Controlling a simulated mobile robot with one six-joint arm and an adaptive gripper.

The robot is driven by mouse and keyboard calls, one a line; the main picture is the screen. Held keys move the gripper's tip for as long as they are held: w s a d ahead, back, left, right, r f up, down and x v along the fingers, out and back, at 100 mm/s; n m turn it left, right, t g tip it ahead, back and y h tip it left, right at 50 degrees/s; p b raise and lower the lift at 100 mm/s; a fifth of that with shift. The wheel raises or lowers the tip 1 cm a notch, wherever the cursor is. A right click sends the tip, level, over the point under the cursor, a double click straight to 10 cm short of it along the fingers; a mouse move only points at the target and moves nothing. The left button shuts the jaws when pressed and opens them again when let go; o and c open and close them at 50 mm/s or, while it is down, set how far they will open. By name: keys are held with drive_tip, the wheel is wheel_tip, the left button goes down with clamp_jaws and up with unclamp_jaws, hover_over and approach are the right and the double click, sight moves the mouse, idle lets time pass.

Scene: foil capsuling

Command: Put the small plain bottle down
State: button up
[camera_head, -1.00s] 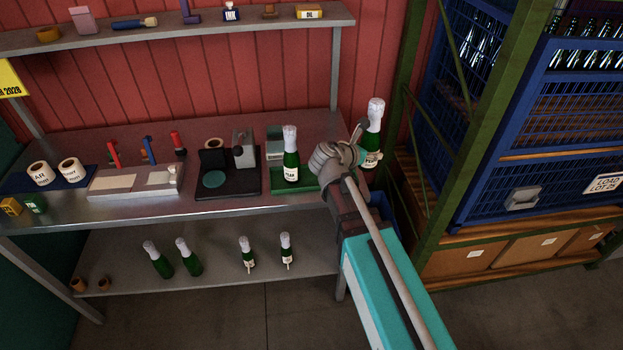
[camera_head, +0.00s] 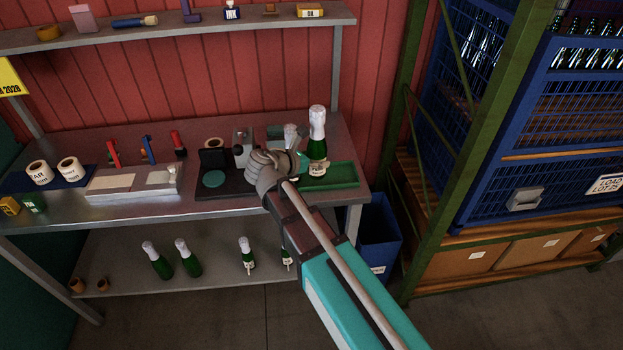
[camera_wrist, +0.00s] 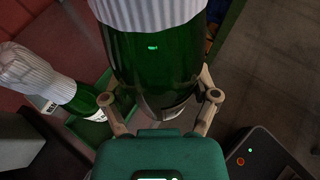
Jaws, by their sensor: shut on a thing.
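In the wrist view the fingers (camera_wrist: 161,107) clasp both sides of the held bottle (camera_wrist: 155,60), whose base is hidden. The wrist view shows this bottle (camera_wrist: 72,92) at the left, apart from the held one.
A black device (camera_head: 215,180) with a round teal pad is left of my gripper. A pale board (camera_head: 110,184) and label rolls (camera_head: 68,170) are farther left. Several bottles stand on the lower shelf (camera_head: 215,268). A blue bin (camera_head: 378,235) is right of the bench.

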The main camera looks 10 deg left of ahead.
drive_tip(key=w+d+f+b, duration=0.4)
drive_tip(key=w+f+b, duration=0.5)
drive_tip(key=w, duration=0.3)
drive_tip(key=shift+w, duration=0.3)
drive_tip(key=shift+f, duration=0.1)
idle(0.4)
drive_tip(key=shift+w+d+f+b, duration=0.15)
drive_tip(key=shift+w+f+b, duration=0.25)
drive_tip(key=shift+b, duration=0.2)
drive_tip(key=shift+f+b, duration=1.45)
drive_tip(key=shift+f, duration=0.05)
drive_tip(key=shift+f, duration=0.1)
drive_tip(key=o, duration=1.2)
